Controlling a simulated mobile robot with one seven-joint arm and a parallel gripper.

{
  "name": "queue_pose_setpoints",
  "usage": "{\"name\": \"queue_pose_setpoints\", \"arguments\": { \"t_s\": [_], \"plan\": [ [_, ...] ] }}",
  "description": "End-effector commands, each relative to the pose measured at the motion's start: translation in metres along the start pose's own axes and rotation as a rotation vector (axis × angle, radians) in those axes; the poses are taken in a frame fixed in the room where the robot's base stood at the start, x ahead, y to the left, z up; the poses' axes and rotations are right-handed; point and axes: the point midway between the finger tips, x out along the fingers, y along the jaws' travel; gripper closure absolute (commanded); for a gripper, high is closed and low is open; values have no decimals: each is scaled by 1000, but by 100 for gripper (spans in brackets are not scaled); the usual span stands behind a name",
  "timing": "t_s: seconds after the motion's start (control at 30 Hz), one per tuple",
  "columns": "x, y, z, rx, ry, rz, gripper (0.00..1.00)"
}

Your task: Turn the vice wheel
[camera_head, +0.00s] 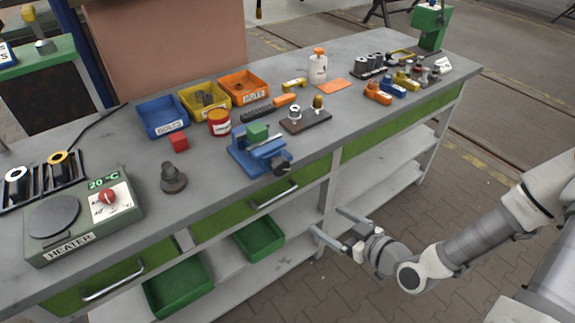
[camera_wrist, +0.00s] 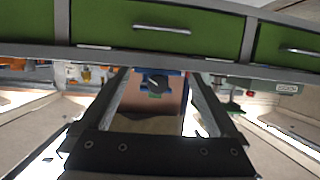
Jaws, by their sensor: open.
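A blue vice (camera_head: 257,152) stands on the workbench near its front edge, with a green block (camera_head: 257,131) between or on its jaws. Its dark wheel (camera_head: 282,169) faces the front edge of the bench. In the wrist view the dark wheel (camera_wrist: 158,84) shows between my fingers, with blue vice parts around it. My gripper (camera_head: 327,226) is open and empty. It is in front of the bench, lower than the top and to the right of the vice, apart from the wheel. In the wrist view its two fingers (camera_wrist: 155,100) stand wide apart.
The grey bench top (camera_head: 230,185) carries a heater (camera_head: 82,215), a dark metal part (camera_head: 173,179), a red cube (camera_head: 179,142), bins and a dark board (camera_head: 306,122). Drawer handles (camera_head: 273,196) stick out below. Green trays (camera_head: 180,284) sit on the lower shelf. Open floor lies in front.

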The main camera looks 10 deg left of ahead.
Motion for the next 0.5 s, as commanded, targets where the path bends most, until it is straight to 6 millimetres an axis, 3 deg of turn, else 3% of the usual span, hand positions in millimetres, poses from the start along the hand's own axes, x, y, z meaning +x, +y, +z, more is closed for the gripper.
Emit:
{"name": "queue_pose_setpoints", "arguments": {
  "t_s": [0.2, 0.5],
  "plan": [
    [1, -17, -28, 70, 257, 7, 4],
    [6, -18, -43, 88, 356, 24, 4]
  ]
}}
